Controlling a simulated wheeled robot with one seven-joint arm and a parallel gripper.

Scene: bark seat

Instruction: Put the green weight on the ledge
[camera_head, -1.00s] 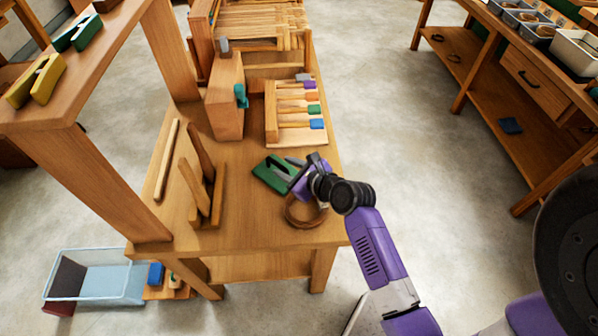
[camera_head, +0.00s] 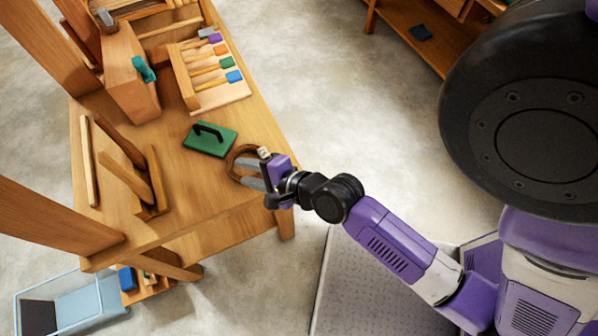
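The green weight (camera_head: 208,141), a flat green block with a dark arched handle, lies on the wooden bench (camera_head: 200,195). My gripper (camera_head: 254,170) is to the lower right of it, near the bench's right edge, and apart from it. Its fingers look spread, with nothing visible held between them. A brown ring (camera_head: 234,160) is beside the fingers and partly hidden by them; I cannot tell whether they touch. The raised ledge that shows in the earlier view is out of the picture now; only its wooden supports (camera_head: 45,218) show at left.
A rack of colour-ended tools (camera_head: 215,99) and a wooden block with a teal clamp (camera_head: 133,78) stand farther back. An upright wooden holder (camera_head: 153,190) is at left. A clear bin (camera_head: 78,303) is below on the floor. The bench between holder and weight is clear.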

